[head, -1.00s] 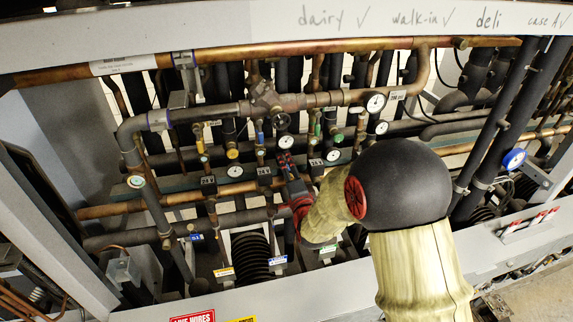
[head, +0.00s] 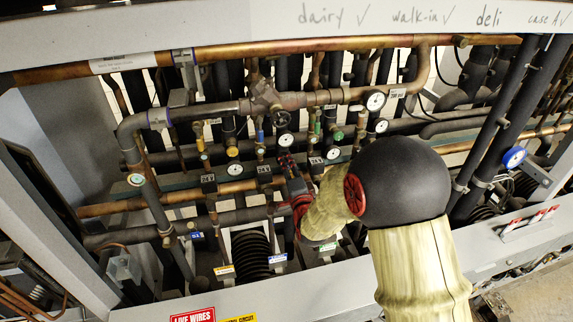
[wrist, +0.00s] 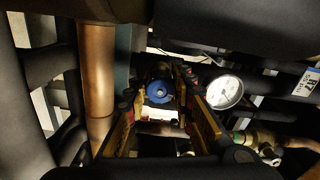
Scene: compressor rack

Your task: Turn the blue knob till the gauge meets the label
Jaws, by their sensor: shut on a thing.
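The blue knob (wrist: 158,92) shows in the middle of the wrist view, between the two fingers of my gripper (wrist: 160,98). The gripper is shut on it. A round white gauge (wrist: 223,92) sits just right of the fingers; its needle is too small to read. A white and blue label (wrist: 307,82) is at the right edge of the wrist view, partly cut off. In the head view my gripper (head: 287,163) reaches down among the pipes, and the knob is hidden there. I cannot tell whether the gauge reading matches a label.
A copper pipe (wrist: 97,80) runs close left of my fingers, with dark insulated pipes around. In the head view, several other gauges, including one at the upper right (head: 375,100), and colored valve handles crowd the rack. A grey beam (head: 480,255) crosses in front.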

